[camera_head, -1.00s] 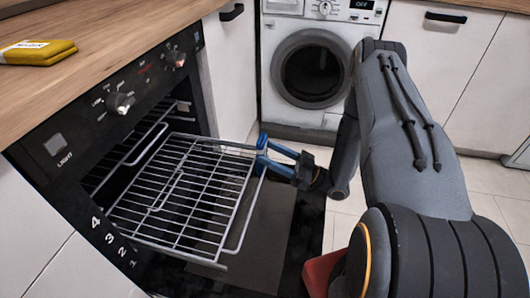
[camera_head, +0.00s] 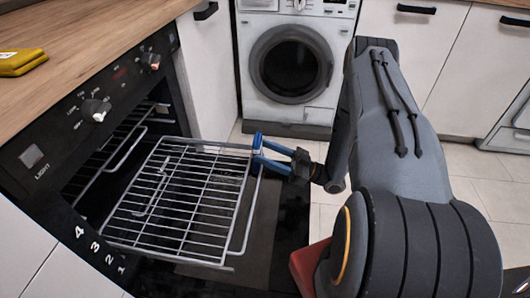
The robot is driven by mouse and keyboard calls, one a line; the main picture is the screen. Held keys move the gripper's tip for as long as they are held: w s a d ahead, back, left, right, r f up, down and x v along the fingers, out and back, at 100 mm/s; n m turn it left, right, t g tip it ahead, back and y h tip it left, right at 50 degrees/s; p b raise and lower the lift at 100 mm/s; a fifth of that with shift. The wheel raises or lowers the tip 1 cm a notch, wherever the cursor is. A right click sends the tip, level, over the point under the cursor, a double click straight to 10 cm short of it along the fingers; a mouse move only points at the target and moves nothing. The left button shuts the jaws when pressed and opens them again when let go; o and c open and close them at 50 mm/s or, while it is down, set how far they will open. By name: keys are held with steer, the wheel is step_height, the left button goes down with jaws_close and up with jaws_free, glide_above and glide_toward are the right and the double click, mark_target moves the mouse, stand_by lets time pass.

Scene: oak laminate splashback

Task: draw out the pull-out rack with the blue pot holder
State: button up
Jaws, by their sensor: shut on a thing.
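The wire pull-out rack (camera_head: 190,200) sticks well out of the black oven (camera_head: 85,130) over its lowered door (camera_head: 262,235). My gripper (camera_head: 257,152) is at the rack's outer edge, near its far corner, with its blue fingers shut on the rack there. Blue shows on both sides of the rack's rim at the fingertips. I cannot tell a blue pot holder apart from the blue fingers. The rack looks about level, and its inner end is near the oven opening. Nothing lies on it.
A second wire rack (camera_head: 125,150) sits inside the oven. Knobs (camera_head: 95,110) line the oven's front panel. A yellow item (camera_head: 20,62) lies on the wooden worktop (camera_head: 75,40). A washing machine (camera_head: 292,65) stands behind. Tiled floor (camera_head: 480,165) shows to the right.

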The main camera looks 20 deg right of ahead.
steer(key=shift+w+a+r, duration=0.1)
steer(key=shift+a, duration=0.1)
steer(key=shift+r+p, duration=2.1)
steer(key=shift+r, duration=0.35)
steer(key=s+d+r+p, duration=0.3)
steer(key=s+d, duration=0.2)
steer(key=d, duration=0.3)
steer(key=shift+d, duration=0.3)
step_height(320, 180, up, 7)
steer(key=m+t+h, duration=0.1)
steer(key=t, duration=0.1)
glide_above(261, 139)
steer(key=s+a, duration=0.3)
steer(key=s, duration=0.2)
step_height(261, 139, up, 7)
steer(key=p, duration=1.5)
steer(key=shift+s+r+p, duration=0.15)
steer(key=shift+p, duration=0.2)
steer(key=shift+a, duration=0.1)
